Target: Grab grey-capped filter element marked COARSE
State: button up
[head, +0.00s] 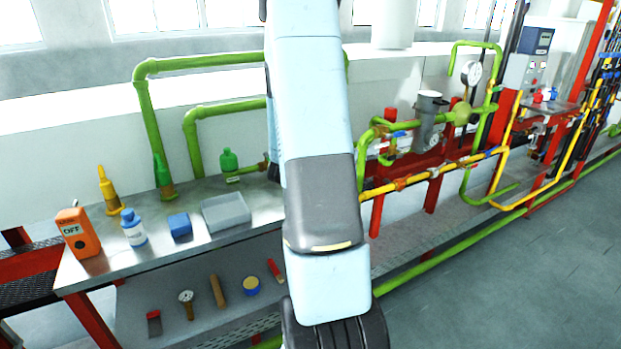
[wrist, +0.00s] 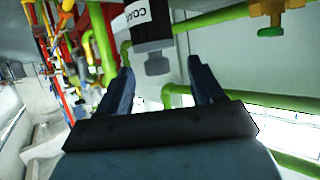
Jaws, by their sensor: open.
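In the wrist view, a filter element (wrist: 150,32) is at the top middle, cut off by the picture's top edge. The knob sits just beyond the gap between the fingertips, and nothing is held. In the head view, my arm hides the gripper. A grey-topped cylinder (head: 428,120) stands among the pipes right of my arm; I cannot tell if it is the same element.
Green pipes (wrist: 220,17) pass close by the element. In the head view, a metal bench (head: 100,262) at left holds an orange OFF box (head: 78,232), a blue-capped bottle (head: 133,230), a blue block (head: 180,225) and a grey tray (head: 226,222). Open floor (head: 540,270) lies at right.

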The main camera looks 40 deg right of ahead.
jog(key=shift+x, duration=3)
jog(key=shift+s, duration=0.15)
jog(key=c, duration=0.8)
jog(key=shift+r, duration=0.1)
jog(key=shift+c, duration=0.2)
